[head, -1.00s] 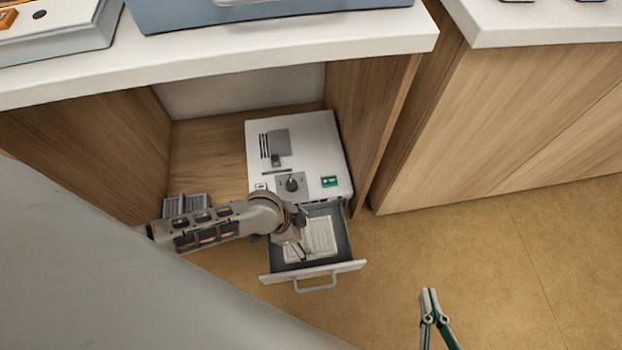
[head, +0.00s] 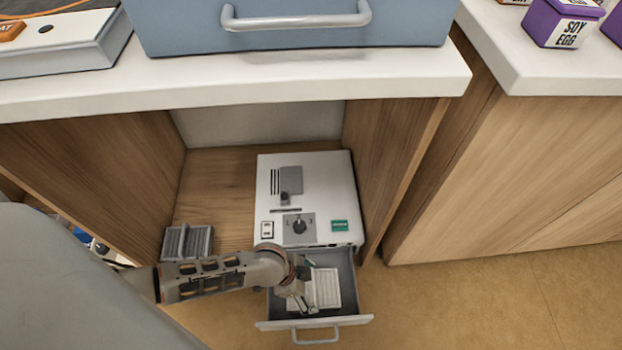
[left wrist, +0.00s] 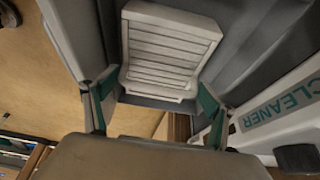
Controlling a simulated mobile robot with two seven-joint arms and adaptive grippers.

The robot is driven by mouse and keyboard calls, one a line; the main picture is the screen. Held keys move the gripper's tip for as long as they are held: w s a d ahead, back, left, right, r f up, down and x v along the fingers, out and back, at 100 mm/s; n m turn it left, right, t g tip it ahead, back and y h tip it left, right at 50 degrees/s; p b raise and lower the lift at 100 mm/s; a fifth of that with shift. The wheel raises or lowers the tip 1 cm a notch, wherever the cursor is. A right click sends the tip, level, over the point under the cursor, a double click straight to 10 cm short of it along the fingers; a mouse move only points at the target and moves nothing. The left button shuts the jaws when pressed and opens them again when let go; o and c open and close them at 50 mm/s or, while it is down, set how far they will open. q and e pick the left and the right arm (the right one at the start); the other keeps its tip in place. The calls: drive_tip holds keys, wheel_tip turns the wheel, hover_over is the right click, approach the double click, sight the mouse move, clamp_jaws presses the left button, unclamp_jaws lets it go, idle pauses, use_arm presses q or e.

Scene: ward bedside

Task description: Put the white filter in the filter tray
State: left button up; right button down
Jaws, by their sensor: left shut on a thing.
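The white filter (head: 326,287) is a pale ribbed panel. It shows within the outline of the open filter tray (head: 347,272), a grey drawer with a pale front pulled out of the white cleaner (head: 340,185). My left gripper (head: 304,299) is shut on the filter at its near left side. In the left wrist view the filter (left wrist: 168,52) lies between the two teal-tipped fingers, with grey tray walls around it. I cannot tell whether the filter touches the tray floor. My right gripper is out of view.
A grey ribbed block (head: 188,243) stands left of the cleaner on the wooden shelf. Wooden side panels and the white counter (head: 300,75) enclose the cleaner from the sides and above. A blue-grey box (head: 290,30) stands on the counter. Floor to the tray's right is free.

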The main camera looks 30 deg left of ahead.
use_arm(q)
drive_tip(key=o, duration=1.6)
drive_tip(key=shift+o, duration=0.2)
drive_tip(key=shift+r, duration=0.15)
drive_tip(key=p+v, duration=0.1)
drive_tip(key=v, duration=0.1)
drive_tip(key=w+p+v, duration=0.1)
drive_tip(key=v, duration=0.1)
drive_tip(key=shift+r, duration=0.25)
drive_tip(key=s+p+v, duration=0.1)
drive_tip(key=p+v, duration=0.2)
drive_tip(key=v, duration=0.4)
drive_tip(key=shift+s+p, duration=0.2)
drive_tip(key=shift+p, duration=0.2)
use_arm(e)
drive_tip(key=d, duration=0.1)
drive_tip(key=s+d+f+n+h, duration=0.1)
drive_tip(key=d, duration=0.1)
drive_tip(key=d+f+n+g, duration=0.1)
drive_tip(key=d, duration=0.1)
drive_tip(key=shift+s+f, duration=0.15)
use_arm(q)
drive_tip(key=shift+a+r, duration=0.1)
drive_tip(key=shift+r, duration=0.05)
